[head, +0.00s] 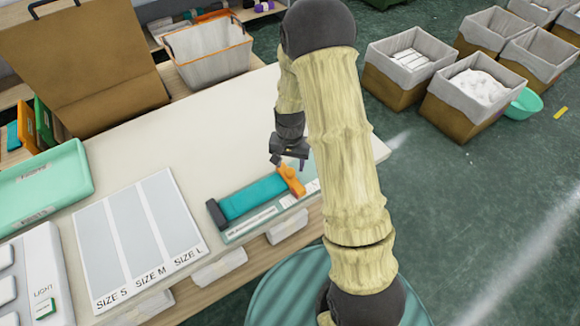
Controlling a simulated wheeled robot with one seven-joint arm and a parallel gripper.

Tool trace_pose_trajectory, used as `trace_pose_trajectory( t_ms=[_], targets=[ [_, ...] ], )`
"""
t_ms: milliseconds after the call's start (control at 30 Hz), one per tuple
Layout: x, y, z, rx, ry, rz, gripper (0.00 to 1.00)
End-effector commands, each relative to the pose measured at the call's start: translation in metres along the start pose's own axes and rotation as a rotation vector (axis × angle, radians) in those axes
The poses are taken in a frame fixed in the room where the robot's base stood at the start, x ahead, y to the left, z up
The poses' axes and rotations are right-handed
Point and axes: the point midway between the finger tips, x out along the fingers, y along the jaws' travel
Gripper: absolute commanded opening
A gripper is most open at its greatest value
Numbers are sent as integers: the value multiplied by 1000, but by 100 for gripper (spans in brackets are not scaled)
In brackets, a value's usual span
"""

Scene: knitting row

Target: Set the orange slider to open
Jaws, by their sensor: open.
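The orange slider (291,180) sits at the right end of a teal bar (252,196) near the front edge of the table. The bar lies on a flat base (236,232) with pale labels along its front side; the label text is too small to read. My gripper (289,163) is open and points down just behind and above the orange slider. I cannot tell whether a finger touches the slider. My arm hides the area to the right of the base.
A sorting board (140,240) marked SIZE S, SIZE M and SIZE L lies left of the slider base. A green tray (40,185) and a white panel (38,275) marked LIGHT are further left. A lined basket (207,50) stands behind. The table's middle is clear.

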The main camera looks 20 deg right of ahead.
Motion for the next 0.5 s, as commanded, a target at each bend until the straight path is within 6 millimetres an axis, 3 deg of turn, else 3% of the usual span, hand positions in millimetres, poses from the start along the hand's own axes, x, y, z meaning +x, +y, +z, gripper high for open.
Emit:
trace_pose_trajectory(
  t_ms=[200,500],
  targets=[
    [26,0,0,0,-2,1,52],
    [33,1,0,2,0,0,52]
  ],
)
